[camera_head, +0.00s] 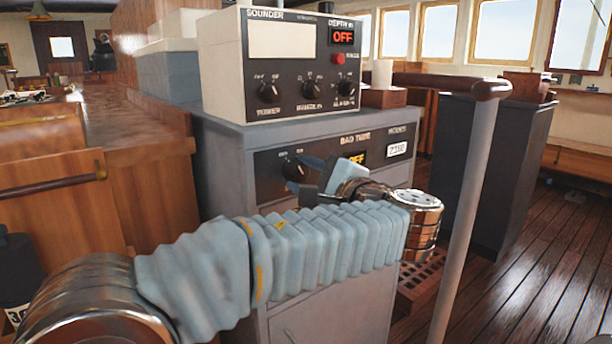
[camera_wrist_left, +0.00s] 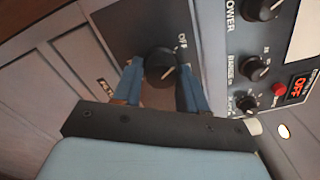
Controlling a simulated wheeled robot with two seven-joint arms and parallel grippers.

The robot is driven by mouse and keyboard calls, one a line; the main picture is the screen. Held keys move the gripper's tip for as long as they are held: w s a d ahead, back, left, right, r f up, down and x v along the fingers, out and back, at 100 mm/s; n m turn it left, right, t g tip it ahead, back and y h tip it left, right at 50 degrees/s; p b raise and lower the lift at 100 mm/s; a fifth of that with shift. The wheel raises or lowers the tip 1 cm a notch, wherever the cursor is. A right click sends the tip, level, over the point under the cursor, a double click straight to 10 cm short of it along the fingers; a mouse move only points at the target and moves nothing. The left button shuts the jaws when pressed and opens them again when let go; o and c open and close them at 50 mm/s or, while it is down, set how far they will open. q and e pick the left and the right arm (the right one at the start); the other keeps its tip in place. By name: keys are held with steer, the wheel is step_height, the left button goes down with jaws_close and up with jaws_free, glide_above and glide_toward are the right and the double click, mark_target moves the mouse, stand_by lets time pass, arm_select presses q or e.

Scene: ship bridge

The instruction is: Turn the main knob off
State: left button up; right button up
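The main knob (camera_head: 292,168) is a round black knob on the dark lower panel of the grey console, below the sounder box. In the left wrist view the knob (camera_wrist_left: 159,66) sits between the two blue fingers of my left gripper (camera_wrist_left: 159,80). The fingertips flank it closely on both sides and appear to touch it. An "OFF" label is beside the knob at its upper right. In the head view my left gripper (camera_head: 308,176) reaches to the panel, and its wrist hides part of it. An orange display (camera_head: 356,158) on this panel reads "OFF". My right gripper is not visible.
The sounder box (camera_head: 270,95) with several knobs and a red "OFF" display stands on the console top. A grey post with a wooden rail (camera_head: 466,190) rises right of my left wrist. A wooden cabinet (camera_head: 60,190) is at left. Open plank floor (camera_head: 545,250) lies at right.

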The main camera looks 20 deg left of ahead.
arm_select(q)
steer(key=o, duration=0.3)
steer(key=shift+o, duration=0.2)
steer(key=v, duration=1.3)
steer(key=shift+s+d, duration=0.25)
steer(key=shift+d, duration=0.05)
